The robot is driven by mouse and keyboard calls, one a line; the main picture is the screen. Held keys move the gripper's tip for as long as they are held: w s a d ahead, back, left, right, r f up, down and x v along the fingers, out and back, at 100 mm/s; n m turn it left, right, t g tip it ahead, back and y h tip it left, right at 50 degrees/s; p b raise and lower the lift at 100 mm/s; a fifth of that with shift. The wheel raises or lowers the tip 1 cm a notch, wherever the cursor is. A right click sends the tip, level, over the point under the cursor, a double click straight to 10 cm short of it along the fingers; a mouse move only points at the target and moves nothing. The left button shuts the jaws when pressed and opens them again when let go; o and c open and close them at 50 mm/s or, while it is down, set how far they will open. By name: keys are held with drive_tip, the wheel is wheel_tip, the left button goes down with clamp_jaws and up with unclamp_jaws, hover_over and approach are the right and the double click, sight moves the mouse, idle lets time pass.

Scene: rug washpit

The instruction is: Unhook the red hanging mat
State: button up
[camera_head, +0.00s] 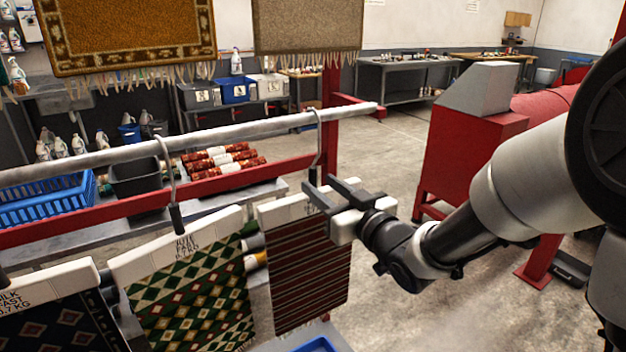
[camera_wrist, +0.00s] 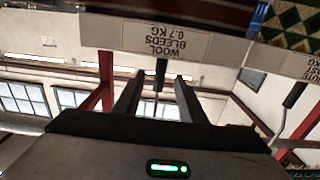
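The red striped mat (camera_head: 312,262) hangs by a white header bar (camera_head: 285,209) below a curved hook (camera_head: 318,140) on the grey rail. In the wrist view, which looks upside down, the header (camera_wrist: 145,38) carries a label reading WOOL BLEEDS 0.7 KG. My gripper (camera_head: 325,190) is at the right part of this header in the head view and hides part of it. In the wrist view my gripper (camera_wrist: 156,92) is open, with the dark hook end (camera_wrist: 161,74) showing between its fingers. I cannot tell whether either finger touches it.
A green, red and white patterned mat (camera_head: 190,292) hangs close to the left, with a dark mat (camera_head: 62,322) beyond it. The rail (camera_head: 195,139) and a red beam (camera_head: 140,204) run behind.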

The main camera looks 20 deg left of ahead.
sight(315, 180)
drive_tip(key=shift+b+x, duration=0.45)
drive_tip(key=shift+x, duration=1.75)
clamp_jaws()
drive_tip(key=shift+r, duration=0.15)
drive_tip(key=shift+w+r+p, duration=0.1)
drive_tip(key=shift+r+p, duration=1.25)
drive_tip(key=shift+r, duration=0.8)
